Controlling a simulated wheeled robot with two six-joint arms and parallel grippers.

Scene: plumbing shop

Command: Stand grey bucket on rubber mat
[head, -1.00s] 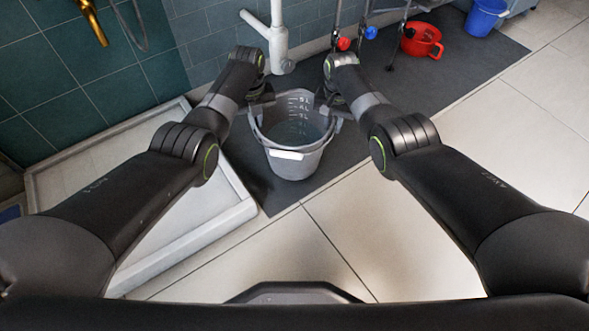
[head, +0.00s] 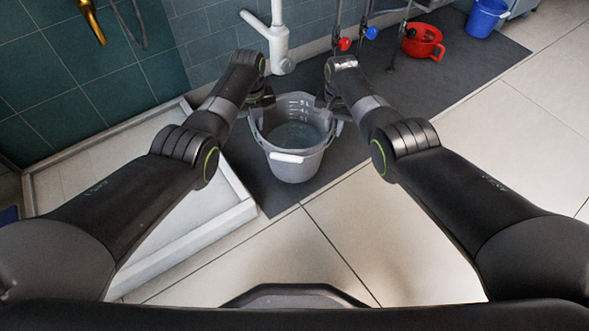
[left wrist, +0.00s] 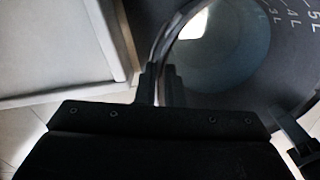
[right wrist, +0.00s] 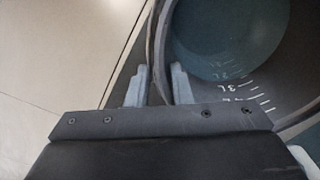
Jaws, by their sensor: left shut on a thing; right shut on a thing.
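The grey bucket (head: 297,168) has a pale grip at its front and litre marks inside. It looks nearly upright over the near end of the dark rubber mat (head: 445,80). I cannot tell whether its base touches the mat. My left gripper (head: 262,107) is shut on the left rim; the left wrist view shows its fingers either side of the wall (left wrist: 158,70). My right gripper (head: 333,110) is shut on the right rim, and the right wrist view shows its fingers astride the wall (right wrist: 157,75). The bucket's inside shows a bluish, water-like surface.
A pale shower tray (head: 235,214) with a raised rim lies to the left of the mat. A white drain pipe (head: 278,40) stands behind the bucket. Tiled floor is clear in front.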

